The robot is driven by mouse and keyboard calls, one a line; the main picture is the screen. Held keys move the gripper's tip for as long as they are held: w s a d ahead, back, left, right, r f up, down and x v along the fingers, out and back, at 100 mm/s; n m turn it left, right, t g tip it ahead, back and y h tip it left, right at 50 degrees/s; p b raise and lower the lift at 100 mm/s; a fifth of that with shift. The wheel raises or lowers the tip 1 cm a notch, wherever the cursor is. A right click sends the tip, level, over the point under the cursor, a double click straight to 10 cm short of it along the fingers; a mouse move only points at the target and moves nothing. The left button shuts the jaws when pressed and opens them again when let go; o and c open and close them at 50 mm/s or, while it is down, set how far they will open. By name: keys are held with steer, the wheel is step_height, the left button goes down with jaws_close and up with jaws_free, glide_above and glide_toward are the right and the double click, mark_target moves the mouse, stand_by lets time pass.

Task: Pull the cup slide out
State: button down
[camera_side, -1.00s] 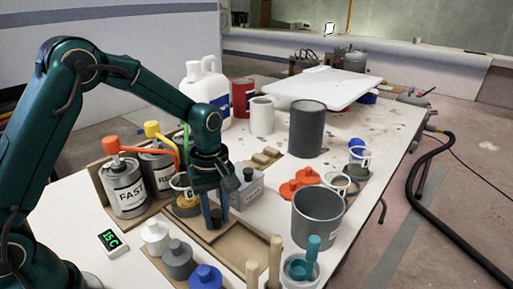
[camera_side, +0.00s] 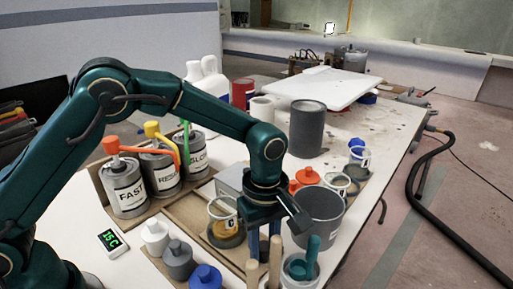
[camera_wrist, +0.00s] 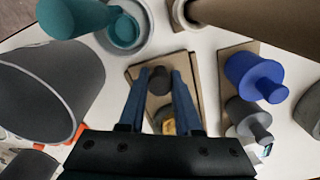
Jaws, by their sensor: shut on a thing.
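My gripper (camera_side: 263,248) points down, its blue fingers shut on the dark knob (camera_wrist: 160,80) of the cup slide (camera_wrist: 138,73); it also shows in the wrist view (camera_wrist: 160,88). In the side view my fingers hide the knob. A clear cup (camera_side: 223,210) marked "C", with amber contents, stands on the slide to the left of my gripper. In the wrist view only a yellow bit of it (camera_wrist: 168,127) shows between the fingers. The slide lies in a tan wooden tray, and its front end is largely covered by my gripper.
A grey bucket (camera_side: 317,215) stands close on the right. A small pot with a teal tool (camera_side: 310,252) and upright wooden sticks (camera_side: 275,262) stand in front. Labelled pump cans (camera_side: 125,188) are at the left, with white, grey and blue bottles (camera_side: 205,277) in front.

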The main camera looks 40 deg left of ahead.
steer(key=c, duration=0.6)
jaws_free()
steer(key=shift+r, duration=2.6)
